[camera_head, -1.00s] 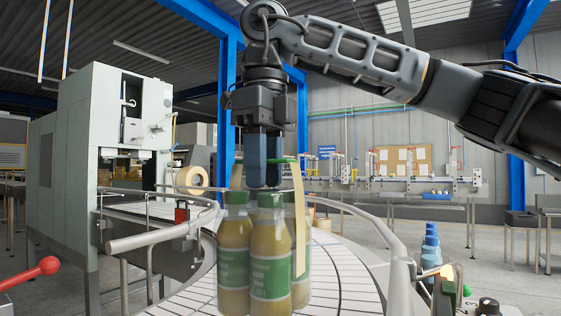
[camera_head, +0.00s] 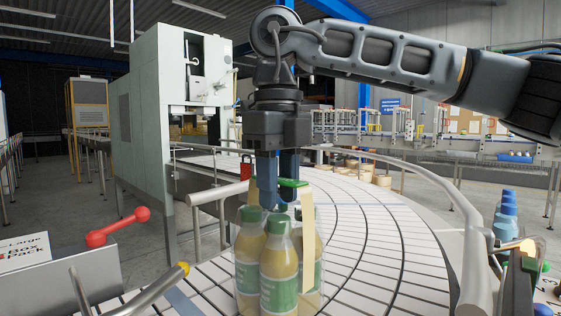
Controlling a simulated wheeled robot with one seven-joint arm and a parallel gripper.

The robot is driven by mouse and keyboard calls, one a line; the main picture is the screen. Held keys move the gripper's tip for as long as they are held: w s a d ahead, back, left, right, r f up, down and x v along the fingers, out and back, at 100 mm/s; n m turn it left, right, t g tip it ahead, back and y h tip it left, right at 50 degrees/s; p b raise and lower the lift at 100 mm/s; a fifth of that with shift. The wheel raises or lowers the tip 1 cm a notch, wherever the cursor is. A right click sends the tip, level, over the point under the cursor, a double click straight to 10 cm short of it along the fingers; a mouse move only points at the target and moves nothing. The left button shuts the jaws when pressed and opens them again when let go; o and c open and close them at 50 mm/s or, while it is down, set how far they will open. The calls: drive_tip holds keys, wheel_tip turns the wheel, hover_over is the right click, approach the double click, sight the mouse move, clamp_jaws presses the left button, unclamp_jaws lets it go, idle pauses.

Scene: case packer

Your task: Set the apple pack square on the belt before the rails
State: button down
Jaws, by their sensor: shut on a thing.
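The apple pack (camera_head: 279,270) is a cluster of green-capped bottles of yellowish juice with green labels. A tan strap (camera_head: 308,240) rises from it to a green handle (camera_head: 292,183). My gripper (camera_head: 278,190) is above the caps, its blue fingers shut on the handle. The pack hangs upright in front of the belt (camera_head: 355,240), a curved white slatted conveyor. The bottles' lower ends are near the bottom edge of the picture, so I cannot tell whether they touch the belt. Metal rails (camera_head: 210,195) with rounded ends stand at the belt's left side.
A grey cabinet machine (camera_head: 150,120) stands behind the belt at left. A red-knobbed lever (camera_head: 118,228) and a yellow-tipped bar (camera_head: 150,290) are at front left. A guard rail (camera_head: 475,240) bounds the right side, with blue-capped items (camera_head: 505,215) beyond. The belt right of the pack is clear.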

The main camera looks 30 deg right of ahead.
drive_tip(key=shift+f, duration=0.45)
drive_tip(key=c, duration=0.8)
unclamp_jaws()
drive_tip(key=shift+o, duration=0.2)
wheel_tip(320, 180, up, 12)
drive_tip(key=b, duration=0.1)
